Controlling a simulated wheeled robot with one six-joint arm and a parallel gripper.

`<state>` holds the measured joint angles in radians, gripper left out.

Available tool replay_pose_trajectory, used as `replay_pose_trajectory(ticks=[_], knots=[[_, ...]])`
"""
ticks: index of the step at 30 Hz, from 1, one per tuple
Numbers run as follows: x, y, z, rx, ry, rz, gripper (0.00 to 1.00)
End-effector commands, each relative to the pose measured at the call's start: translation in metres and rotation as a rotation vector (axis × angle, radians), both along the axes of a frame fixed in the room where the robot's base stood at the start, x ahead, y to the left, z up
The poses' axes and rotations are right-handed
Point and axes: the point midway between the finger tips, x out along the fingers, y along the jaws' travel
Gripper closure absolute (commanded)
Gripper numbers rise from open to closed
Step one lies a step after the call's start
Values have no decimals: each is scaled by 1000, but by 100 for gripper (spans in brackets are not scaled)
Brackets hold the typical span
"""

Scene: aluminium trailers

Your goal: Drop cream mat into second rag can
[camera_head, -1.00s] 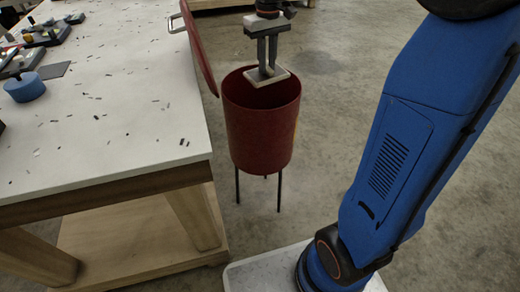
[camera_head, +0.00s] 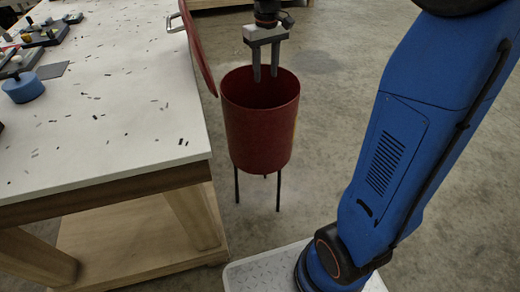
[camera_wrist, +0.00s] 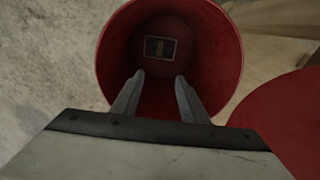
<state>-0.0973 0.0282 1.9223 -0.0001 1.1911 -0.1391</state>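The rag can (camera_head: 262,125) is a dark red cylinder on thin black legs beside the workbench, with its round lid (camera_head: 199,50) swung open at its left. My gripper (camera_head: 265,78) points down over the can's mouth, with its fingers apart and nothing between them. In the wrist view the gripper (camera_wrist: 160,88) is open above the red can (camera_wrist: 225,55). The cream mat (camera_wrist: 160,47) appears as a small rectangle with a dark centre at the bottom of the can. In the head view the can's wall hides it.
A white-topped workbench (camera_head: 110,120) stands left of the can, strewn with small dark chips. A blue round piece (camera_head: 23,88) and several tools lie at its far left. Concrete floor (camera_head: 335,110) is open right of and behind the can.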

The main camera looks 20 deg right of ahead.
Motion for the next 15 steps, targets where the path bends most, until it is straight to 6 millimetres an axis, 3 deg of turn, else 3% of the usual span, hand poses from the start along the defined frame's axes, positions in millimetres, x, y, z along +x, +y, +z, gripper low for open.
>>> replay_pose_trajectory(ticks=[8, 15], knots=[[1, 0, 16, 0, -2, 0, 60], [1, 0, 61, 1, -3, 0, 60]])
